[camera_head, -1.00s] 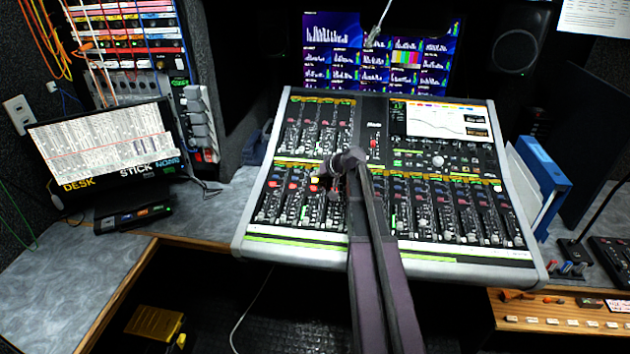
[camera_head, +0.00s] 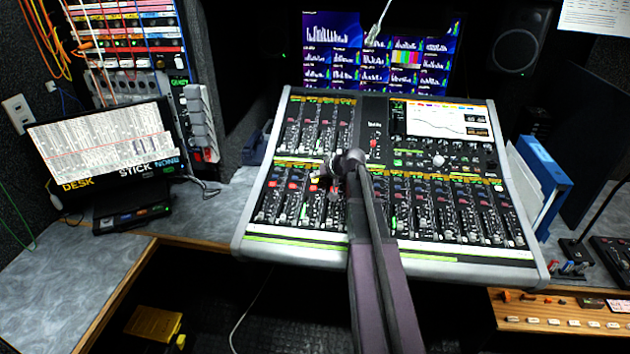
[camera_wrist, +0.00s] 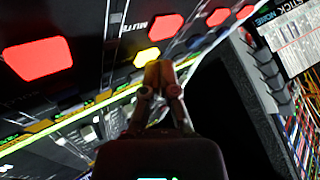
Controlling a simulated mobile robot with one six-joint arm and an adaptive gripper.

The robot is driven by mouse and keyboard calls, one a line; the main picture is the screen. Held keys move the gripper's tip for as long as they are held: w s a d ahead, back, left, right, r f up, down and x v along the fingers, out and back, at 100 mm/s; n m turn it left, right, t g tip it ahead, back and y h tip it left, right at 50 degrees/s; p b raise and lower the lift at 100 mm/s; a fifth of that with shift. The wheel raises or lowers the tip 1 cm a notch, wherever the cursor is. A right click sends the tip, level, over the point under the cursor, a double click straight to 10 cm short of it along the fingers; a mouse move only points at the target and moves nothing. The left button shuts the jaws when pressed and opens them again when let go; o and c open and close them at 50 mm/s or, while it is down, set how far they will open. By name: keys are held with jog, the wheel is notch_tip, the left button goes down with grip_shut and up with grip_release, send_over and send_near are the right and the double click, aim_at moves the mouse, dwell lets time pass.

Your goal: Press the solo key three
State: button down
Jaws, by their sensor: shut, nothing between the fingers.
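The mixing console (camera_head: 443,259) stands in the middle of the head view, with rows of channel strips. My gripper (camera_head: 322,179) is over the left part of its lower bank. In the wrist view my gripper (camera_wrist: 160,70) is shut and empty, its fingertips beside a lit yellow key (camera_wrist: 147,56). I cannot tell whether they touch it. A large red key (camera_wrist: 38,60) is left of it, and smaller red keys (camera_wrist: 165,27) (camera_wrist: 217,17) lie up and right. Lettering like "MUTE" shows near the red keys. No solo key number is readable.
Knobs and faders surround my gripper closely. A tilted screen (camera_head: 100,147) stands on the desk at left, below a patch rack (camera_head: 128,45). Lit monitors (camera_head: 335,50) are behind the console. A blue binder (camera_head: 545,170) stands at right.

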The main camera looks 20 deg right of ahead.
aim_at(315, 185)
jog(key=shift+r, duration=0.1)
dwell(0.3)
jog(key=shift+s+r+p, duration=0.1)
jog(key=shift+r+p, duration=0.65)
jog(key=shift+p, duration=0.15)
notch_tip(315, 185, up, 6)
jog(key=p, duration=0.6)
jog(key=shift+s+a, duration=0.3)
jog(key=shift+s, duration=0.05)
dwell(0.9)
